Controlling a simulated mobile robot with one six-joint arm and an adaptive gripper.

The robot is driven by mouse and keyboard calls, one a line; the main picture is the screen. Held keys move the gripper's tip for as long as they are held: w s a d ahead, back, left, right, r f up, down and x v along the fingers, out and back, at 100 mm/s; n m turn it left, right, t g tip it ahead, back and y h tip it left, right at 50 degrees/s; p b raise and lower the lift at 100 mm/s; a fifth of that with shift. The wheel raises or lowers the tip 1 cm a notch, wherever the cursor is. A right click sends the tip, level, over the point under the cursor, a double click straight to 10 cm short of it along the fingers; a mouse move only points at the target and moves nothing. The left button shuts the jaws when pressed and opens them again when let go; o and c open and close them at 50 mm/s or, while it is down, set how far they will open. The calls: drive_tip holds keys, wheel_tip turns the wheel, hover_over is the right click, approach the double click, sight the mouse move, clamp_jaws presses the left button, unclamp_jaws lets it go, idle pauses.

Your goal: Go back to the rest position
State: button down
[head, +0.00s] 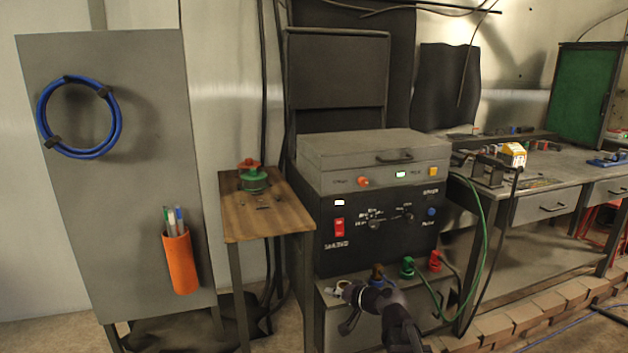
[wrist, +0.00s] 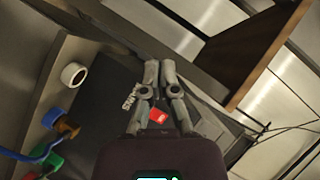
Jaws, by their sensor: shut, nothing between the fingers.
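My gripper (head: 352,310) is low in front of the black control box in the head view, with my dark arm reaching in from the bottom. In the wrist view my gripper (wrist: 159,68) has its two grey fingers together and holds nothing. The red switch (wrist: 158,115) of the box shows behind the fingers there. I cannot tell how far the fingertips are from the box.
The black control box (head: 340,247) stands on a grey cabinet. A white ring (wrist: 73,74), a brass and blue fitting (wrist: 62,123) and a green fitting (head: 407,267) are close by. A wooden side table (head: 270,218) stands left; a workbench (head: 560,172) stands right.

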drive_tip(key=s+d+f+n+g+h, duration=0.1)
drive_tip(key=s+d+f+g+h, duration=0.45)
drive_tip(key=s, duration=0.35)
drive_tip(key=s+d+f+n+g+h, duration=0.1)
drive_tip(key=s+d+f+g+h, duration=0.35)
drive_tip(key=s+d+f, duration=0.4)
wheel_tip(320, 180, up, 32)
drive_tip(key=a+p, duration=0.2)
drive_tip(key=p, duration=2.8)
drive_tip(key=shift+s+r+t+h+p, duration=0.25)
drive_tip(key=shift+s+t+h+p, duration=0.1)
drive_tip(key=shift+s+t, duration=0.1)
drive_tip(key=shift+a, duration=0.1)
